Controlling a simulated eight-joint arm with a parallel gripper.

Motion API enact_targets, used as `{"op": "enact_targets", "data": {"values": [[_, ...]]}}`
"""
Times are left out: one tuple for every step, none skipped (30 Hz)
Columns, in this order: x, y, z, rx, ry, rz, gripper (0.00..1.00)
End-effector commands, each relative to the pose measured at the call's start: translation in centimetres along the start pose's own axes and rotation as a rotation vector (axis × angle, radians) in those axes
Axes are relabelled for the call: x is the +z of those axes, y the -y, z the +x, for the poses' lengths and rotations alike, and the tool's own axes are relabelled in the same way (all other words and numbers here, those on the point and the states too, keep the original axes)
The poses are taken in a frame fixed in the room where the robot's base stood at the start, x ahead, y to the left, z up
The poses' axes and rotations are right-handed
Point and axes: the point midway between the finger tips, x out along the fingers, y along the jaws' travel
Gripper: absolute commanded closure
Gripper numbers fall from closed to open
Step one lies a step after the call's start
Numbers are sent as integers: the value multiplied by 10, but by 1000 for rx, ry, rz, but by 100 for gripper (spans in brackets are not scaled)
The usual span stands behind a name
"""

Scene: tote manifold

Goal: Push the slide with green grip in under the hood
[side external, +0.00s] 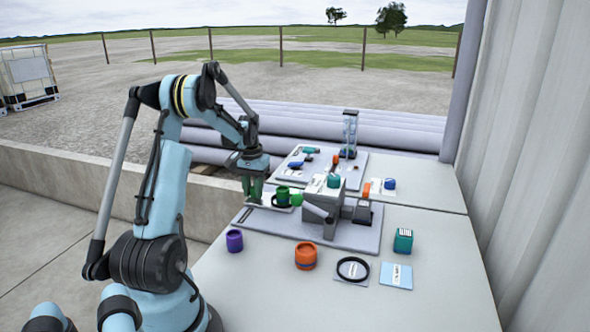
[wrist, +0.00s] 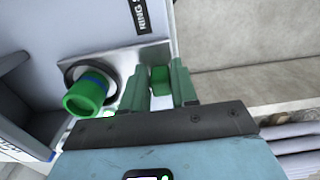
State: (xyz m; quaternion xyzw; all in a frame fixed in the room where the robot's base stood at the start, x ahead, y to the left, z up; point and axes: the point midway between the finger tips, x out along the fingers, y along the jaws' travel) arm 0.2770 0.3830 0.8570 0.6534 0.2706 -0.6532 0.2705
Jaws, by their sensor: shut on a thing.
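The slide (wrist: 150,58) is a pale metal plate lying on the grey base board; it also shows in the side view (side external: 268,202). Its green grip (wrist: 160,80) is a small block at the slide's outer end. My gripper (wrist: 162,88) has green fingers, one on each side of the grip, and is shut on it. In the side view my gripper (side external: 252,194) points down at the slide's left end. A green cup with a blue band (wrist: 88,92) stands in a dark ring on the slide. The grey hood (side external: 320,196) is to the right, with most of the slide outside it.
On the near table stand a purple cup (side external: 234,241), an orange cup (side external: 305,256), a black ring (side external: 353,268) and a teal block (side external: 403,240). A second board (side external: 290,178) with small parts lies behind. A low concrete wall (side external: 90,165) runs at left.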

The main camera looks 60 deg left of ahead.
Motion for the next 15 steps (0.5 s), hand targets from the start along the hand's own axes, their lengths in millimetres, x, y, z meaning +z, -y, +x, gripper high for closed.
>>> {"op": "enact_targets", "data": {"values": [[0,0,0,0,0,0,100],[0,0,0,0,0,0,100],[0,0,0,0,0,0,100],[0,0,0,0,0,0,100],[0,0,0,0,0,0,100],[0,0,0,0,0,0,100],[0,0,0,0,0,0,100],[0,-1,0,0,0,1,100],[0,-4,0,0,0,2,100],[0,-8,0,0,0,2,100],[0,-13,0,0,0,3,100],[-1,-21,0,1,0,6,100],[-1,-29,0,1,0,6,100],[0,-37,0,1,0,8,100],[0,-48,0,1,0,8,100]]}}
